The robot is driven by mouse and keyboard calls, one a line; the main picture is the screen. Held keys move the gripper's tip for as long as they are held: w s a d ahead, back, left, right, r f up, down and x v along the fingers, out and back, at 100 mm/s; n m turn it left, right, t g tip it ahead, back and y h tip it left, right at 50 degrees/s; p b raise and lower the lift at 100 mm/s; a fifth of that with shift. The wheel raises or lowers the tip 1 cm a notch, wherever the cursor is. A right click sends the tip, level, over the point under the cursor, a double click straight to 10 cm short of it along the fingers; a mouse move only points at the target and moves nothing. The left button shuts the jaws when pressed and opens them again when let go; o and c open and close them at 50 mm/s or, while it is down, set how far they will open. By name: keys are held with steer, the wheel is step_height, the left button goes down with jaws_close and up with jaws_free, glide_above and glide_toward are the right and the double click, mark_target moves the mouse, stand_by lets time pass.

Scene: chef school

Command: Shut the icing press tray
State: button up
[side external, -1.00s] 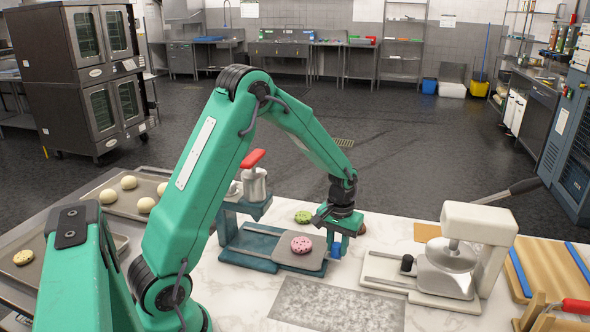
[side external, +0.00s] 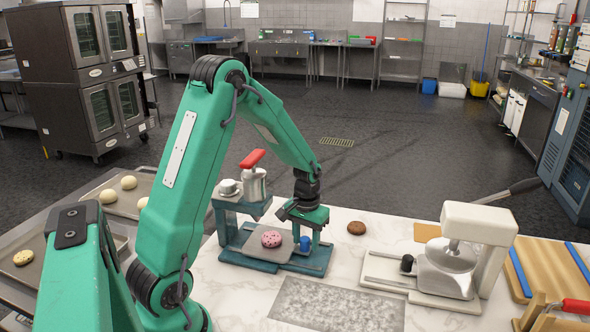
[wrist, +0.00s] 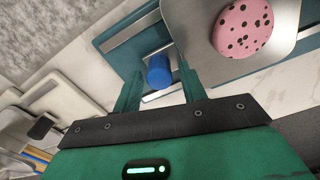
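The icing press (side external: 226,222), with a red handle (side external: 252,159) and a metal cylinder (side external: 254,184), stands on a teal base. Its grey sliding tray (side external: 252,248) is on the base and carries a pink speckled cookie (side external: 271,239). The tray lies partly out, to the right of the press head. A blue knob (side external: 305,244) is at the tray's right end. My gripper (side external: 306,240) points down around the knob. In the wrist view, my open fingers (wrist: 160,90) stand either side of the blue knob (wrist: 159,72), with gaps visible. The cookie (wrist: 242,26) is beside the right finger.
A second press (side external: 446,267), white with a black knob (side external: 407,263), stands to the right. A brown cookie (side external: 356,228) lies between the presses. A grey patterned mat (side external: 335,306) is in front. Baking trays (side external: 112,198) with dough balls are at left.

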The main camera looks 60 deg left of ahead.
steer(key=shift+r, duration=0.15)
steer(key=shift+r, duration=3.8)
steer(key=n, duration=0.4)
steer(key=shift+s+n, duration=0.1)
steer(key=shift+n, duration=0.3)
steer(key=n, duration=0.4)
steer(key=shift+f, duration=0.1)
steer(key=n, duration=0.9)
steer(key=shift+s+d, duration=0.1)
steer(key=shift+f, duration=0.1)
steer(key=shift+f, duration=3.85)
